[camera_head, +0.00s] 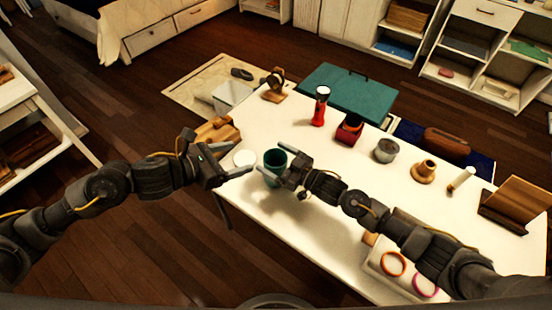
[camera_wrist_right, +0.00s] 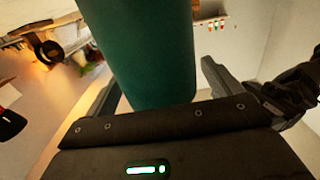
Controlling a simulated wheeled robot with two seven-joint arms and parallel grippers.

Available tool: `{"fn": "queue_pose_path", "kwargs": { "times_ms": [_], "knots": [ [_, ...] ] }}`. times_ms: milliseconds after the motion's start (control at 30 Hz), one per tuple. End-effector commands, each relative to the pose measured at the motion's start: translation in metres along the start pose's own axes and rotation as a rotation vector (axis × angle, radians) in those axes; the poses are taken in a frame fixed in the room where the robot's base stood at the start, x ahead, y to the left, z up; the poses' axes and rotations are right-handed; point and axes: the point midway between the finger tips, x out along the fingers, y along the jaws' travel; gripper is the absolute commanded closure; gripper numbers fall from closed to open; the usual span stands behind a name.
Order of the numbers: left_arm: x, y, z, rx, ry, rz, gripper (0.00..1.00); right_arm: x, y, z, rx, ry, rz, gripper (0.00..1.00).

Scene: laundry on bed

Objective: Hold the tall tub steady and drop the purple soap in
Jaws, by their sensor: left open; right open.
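A tall dark green tub (camera_head: 275,158) stands upright near the left end of the white table. My right gripper (camera_head: 284,167) is open beside it. In the right wrist view the tub (camera_wrist_right: 150,50) fills the space between the open fingers (camera_wrist_right: 160,95); whether they touch it I cannot tell. My left gripper (camera_head: 236,162) is open and empty left of the tub, close to a round white item (camera_head: 244,158). I cannot make out any purple soap; it may be hidden or inside something.
The white table (camera_head: 310,215) also holds a red flashlight (camera_head: 320,106), a red box (camera_head: 349,129), a metal pot (camera_head: 386,150), a wooden ring stand (camera_head: 424,172), headphones on a stand (camera_head: 274,84) and a tray with rings (camera_head: 380,262). The table's front edge lies below both grippers.

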Motion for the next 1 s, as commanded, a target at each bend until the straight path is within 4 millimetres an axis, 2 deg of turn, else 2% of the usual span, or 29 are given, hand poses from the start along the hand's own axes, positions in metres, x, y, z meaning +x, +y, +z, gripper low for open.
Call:
{"fn": "queue_pose_path", "kwargs": {
  "times_ms": [167,267,700,833,1000],
  "knots": [
    [0.000,0.000,0.000,0.000,0.000,0.000,0.27,-0.002,0.000,0.000,0.000,0.000,0.000,0.09],
    [0.000,0.000,0.000,0.000,0.000,0.000,0.27,-0.011,0.000,0.001,0.001,-0.001,0.000,0.09],
    [0.000,0.000,0.000,0.000,0.000,0.000,0.27,-0.097,-0.001,0.001,0.000,-0.002,0.000,0.09],
    [0.000,0.000,0.000,0.000,0.000,0.000,0.27,-0.112,-0.001,0.001,0.000,-0.002,0.000,0.09],
    [0.000,0.000,0.000,0.000,0.000,0.000,0.27,-0.120,-0.001,0.000,0.000,0.001,0.000,0.09]
  ]
}}
